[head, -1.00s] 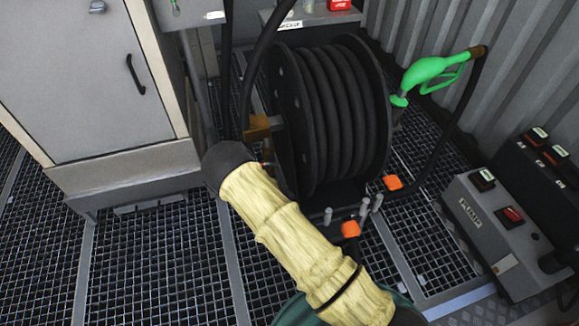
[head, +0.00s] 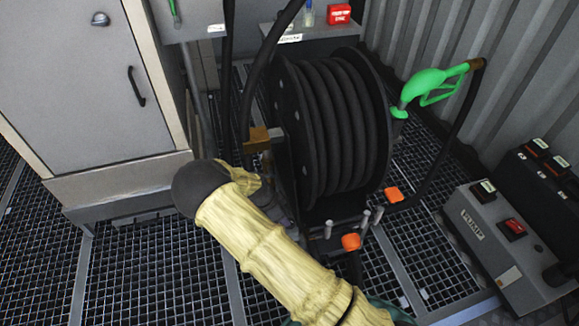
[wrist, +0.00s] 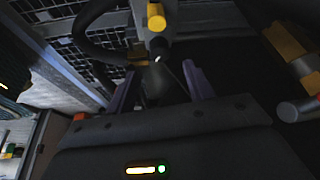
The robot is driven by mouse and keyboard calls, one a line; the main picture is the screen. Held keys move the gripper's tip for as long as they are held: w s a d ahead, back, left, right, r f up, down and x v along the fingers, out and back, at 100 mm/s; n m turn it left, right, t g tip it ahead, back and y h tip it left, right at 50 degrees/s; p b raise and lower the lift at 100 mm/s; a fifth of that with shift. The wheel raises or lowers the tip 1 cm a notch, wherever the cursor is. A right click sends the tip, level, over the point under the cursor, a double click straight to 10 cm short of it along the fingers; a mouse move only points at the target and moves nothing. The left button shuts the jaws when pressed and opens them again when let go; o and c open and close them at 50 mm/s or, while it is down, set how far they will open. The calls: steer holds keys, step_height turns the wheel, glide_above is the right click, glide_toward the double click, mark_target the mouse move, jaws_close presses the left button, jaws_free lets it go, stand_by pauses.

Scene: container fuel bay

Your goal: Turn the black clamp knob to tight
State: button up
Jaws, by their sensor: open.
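In the wrist view my gripper (wrist: 161,84) is open, its two purple-grey fingers apart with nothing held between them. Just beyond the fingertips, near the middle of the gap, is a small dark knob-like part (wrist: 158,48) with a short white mark; it looks like the black clamp knob. A yellow cylinder (wrist: 156,18) stands right behind it. I cannot tell from the dim picture whether the fingers overlap the knob's sides. In the head view my yellow-sleeved arm hides the gripper, and I cannot make out the knob there.
The black hose reel (head: 335,135) stands right of my arm, with a green nozzle (head: 425,86) beside it. A grey pump box (head: 500,232) is at the right and a grey cabinet (head: 75,90) at the left. A brass-coloured fitting (wrist: 292,42) is close at the right in the wrist view.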

steer(key=d+p+v, duration=0.1)
steer(key=p+v, duration=0.4)
steer(key=v, duration=0.6)
steer(key=d+r+p, duration=0.2)
steer(key=r, duration=0.2)
steer(key=s+d+r+n+g+y+p, duration=0.1)
steer(key=d+r+p, duration=0.1)
steer(key=r, duration=0.3)
steer(key=d+r+n+p, duration=0.1)
steer(key=r+p, duration=0.3)
steer(key=r, duration=0.1)
steer(key=shift+s+d, duration=0.2)
steer(key=shift+d, duration=0.2)
steer(key=shift+r, duration=0.15)
steer(key=shift+c, duration=1)
steer(key=shift+d+r+y, duration=0.1)
steer(key=shift+y, duration=0.2)
steer(key=shift+c, duration=0.3)
steer(key=s+d+r+n+t+y, duration=0.1)
steer(key=s+d+r+n+y, duration=0.1)
steer(key=s+d+r+n, duration=0.9)
steer(key=s+d+r, duration=0.3)
steer(key=r, duration=0.3)
steer(key=shift+s+d+t+y, duration=0.3)
steer(key=shift+s, duration=0.05)
